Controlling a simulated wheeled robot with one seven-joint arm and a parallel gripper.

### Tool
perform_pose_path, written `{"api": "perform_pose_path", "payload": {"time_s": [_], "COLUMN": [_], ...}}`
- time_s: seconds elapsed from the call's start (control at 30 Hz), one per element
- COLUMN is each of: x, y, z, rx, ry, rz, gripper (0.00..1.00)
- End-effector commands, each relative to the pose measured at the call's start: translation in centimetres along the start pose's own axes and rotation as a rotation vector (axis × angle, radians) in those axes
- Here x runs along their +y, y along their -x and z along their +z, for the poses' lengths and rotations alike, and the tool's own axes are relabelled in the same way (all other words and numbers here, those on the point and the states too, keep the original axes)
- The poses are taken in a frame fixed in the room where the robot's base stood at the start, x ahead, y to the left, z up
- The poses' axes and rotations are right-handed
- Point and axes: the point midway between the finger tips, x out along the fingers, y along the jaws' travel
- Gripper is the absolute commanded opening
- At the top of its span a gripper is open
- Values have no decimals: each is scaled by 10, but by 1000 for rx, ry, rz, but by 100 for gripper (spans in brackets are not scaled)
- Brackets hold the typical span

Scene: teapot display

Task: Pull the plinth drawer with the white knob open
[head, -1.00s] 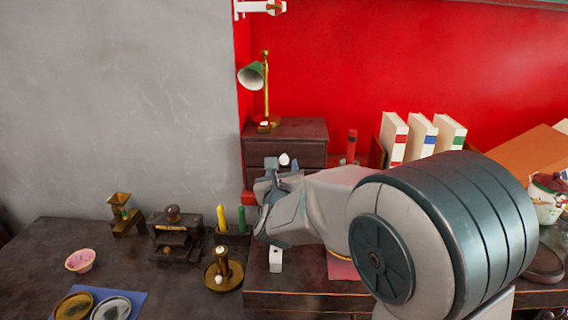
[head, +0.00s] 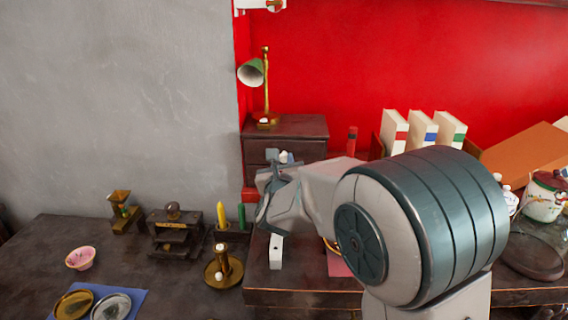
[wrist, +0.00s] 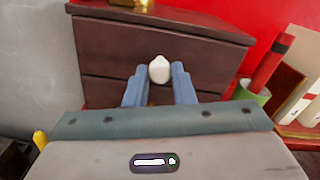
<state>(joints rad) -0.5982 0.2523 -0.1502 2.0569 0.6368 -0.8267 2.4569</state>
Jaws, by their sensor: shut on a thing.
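The plinth is a dark brown chest (head: 312,128) with two drawers, against the red wall; it fills the upper wrist view (wrist: 110,50). The white knob (wrist: 159,69) is rounded and sits at the middle of the plinth's front; it also shows in the head view (head: 283,156). My gripper (wrist: 159,80) is shut on the white knob, one blue-grey finger on each side. The upper drawer front looks flush with the plinth. A brassy spot shows below the knob between my fingers, partly hidden. My wrist hides the plinth's lower front in the head view.
A green-shaded brass lamp (head: 264,85) stands on the plinth. A red cylinder (head: 352,140) and several books (head: 421,132) are to the right.

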Motion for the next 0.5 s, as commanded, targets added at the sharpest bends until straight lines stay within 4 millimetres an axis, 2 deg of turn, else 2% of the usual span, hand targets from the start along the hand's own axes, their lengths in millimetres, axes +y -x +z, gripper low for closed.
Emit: {"api": "perform_pose_path", "payload": {"time_s": [0.17, 0.5], "x": [1, 1], "y": [24, 78], "z": [-6, -4], "rx": [-3, -4], "ry": [-6, -5], "rz": [0, 2], "gripper": [0, 0]}}
